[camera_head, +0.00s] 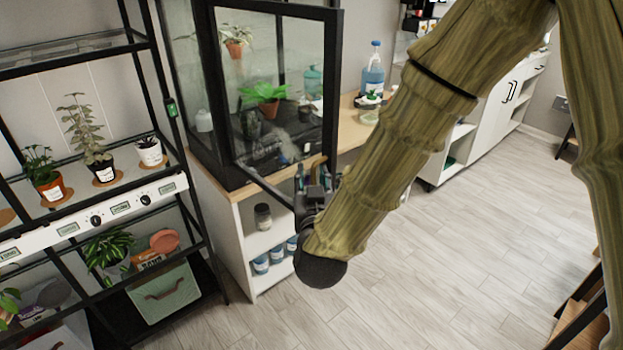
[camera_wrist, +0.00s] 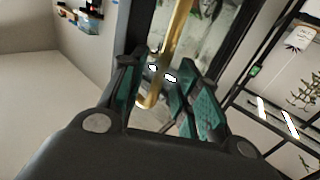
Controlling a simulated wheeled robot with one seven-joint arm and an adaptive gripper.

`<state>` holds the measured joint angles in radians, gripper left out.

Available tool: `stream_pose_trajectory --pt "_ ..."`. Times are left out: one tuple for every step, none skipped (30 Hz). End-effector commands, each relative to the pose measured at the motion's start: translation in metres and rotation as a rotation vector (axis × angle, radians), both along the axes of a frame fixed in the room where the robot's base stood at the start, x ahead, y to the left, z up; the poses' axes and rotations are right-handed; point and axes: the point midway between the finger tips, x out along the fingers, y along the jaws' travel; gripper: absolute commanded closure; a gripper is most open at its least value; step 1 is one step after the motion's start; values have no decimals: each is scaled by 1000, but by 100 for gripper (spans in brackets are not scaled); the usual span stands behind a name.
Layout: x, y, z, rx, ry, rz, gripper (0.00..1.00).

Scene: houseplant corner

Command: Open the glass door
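The glass door (camera_head: 333,90) is a black-framed pane on the front of the plant cabinet (camera_head: 186,90). In the head view my gripper (camera_head: 312,180) is at the door's lower edge, and my arm hides part of that area. The handle is not clear there.
A black rack (camera_head: 150,65) with potted plants stands at the left. The cabinet rests on a white shelf unit (camera_head: 232,235) holding jars. A blue bottle (camera_head: 373,72) stands on the wooden counter behind. The floor (camera_head: 440,270) at the centre right is clear.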

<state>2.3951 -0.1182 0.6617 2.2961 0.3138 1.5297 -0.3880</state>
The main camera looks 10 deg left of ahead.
Motion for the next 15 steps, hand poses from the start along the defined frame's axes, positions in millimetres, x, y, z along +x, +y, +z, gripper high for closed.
stream_pose_trajectory --pt "0 0 0 0 0 1 68" --pt "0 1 0 0 0 1 68" --pt "0 1 0 0 1 1 68" --pt "0 1 0 0 1 2 68" --pt "-1 1 -1 0 1 2 68" --pt "-2 1 -1 0 1 2 68" --pt "-4 1 -1 0 2 3 68" --pt "-6 0 -1 0 2 3 68" --pt "-10 -1 -1 0 2 3 68" --pt "-13 -2 -1 0 2 3 68" --pt "-17 -3 -1 0 2 3 68" --pt "-22 -4 -1 -1 3 3 68" --pt "-27 -5 -1 -1 4 4 68" --pt "-32 -6 -1 -1 3 4 68" --pt "-37 -7 -1 0 2 4 68"
